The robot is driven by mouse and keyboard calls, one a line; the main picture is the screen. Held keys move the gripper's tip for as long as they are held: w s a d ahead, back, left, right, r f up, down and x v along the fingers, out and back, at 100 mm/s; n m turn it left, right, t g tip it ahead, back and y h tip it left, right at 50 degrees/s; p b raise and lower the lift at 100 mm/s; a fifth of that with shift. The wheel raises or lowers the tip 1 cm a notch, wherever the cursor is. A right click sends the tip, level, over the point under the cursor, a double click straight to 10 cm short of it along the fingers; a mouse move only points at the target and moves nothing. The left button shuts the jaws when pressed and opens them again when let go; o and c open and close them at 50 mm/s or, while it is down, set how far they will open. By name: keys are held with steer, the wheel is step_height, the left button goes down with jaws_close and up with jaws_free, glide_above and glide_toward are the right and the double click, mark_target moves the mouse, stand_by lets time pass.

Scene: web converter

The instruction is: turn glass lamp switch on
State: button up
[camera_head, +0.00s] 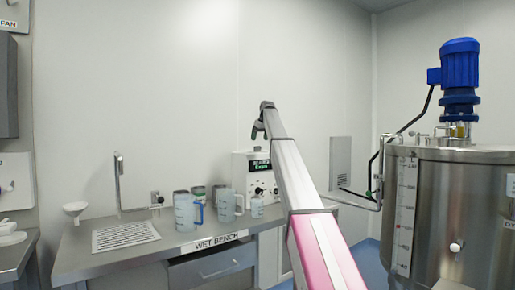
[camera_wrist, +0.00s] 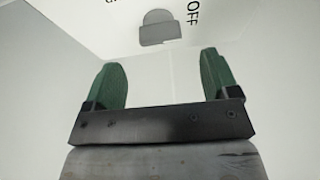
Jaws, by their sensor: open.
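In the wrist view, a pale surface carries the printed word OFF, and a grey rounded piece (camera_wrist: 163,28) sits beside that word. It looks like a switch, but its label is cut off at the top edge, so I cannot tell that it is the glass lamp switch. My gripper (camera_wrist: 163,80) is open and empty, with its two green fingers apart. The grey piece lies beyond the fingertips and shows between and above them, apart from them. In the head view my gripper (camera_head: 257,130) is small, at the arm's far end above the bench. No lamp switch can be made out there.
The wet bench (camera_head: 85,255) holds measuring jugs (camera_head: 187,213), a funnel (camera_head: 75,209), a drain grate (camera_head: 125,236) and a white box with a display (camera_head: 241,172). A steel tank (camera_head: 455,205) with a blue motor (camera_head: 460,65) stands at right.

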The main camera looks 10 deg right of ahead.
mark_target(257, 148)
steer(key=x, duration=0.6)
steer(key=c, duration=0.9)
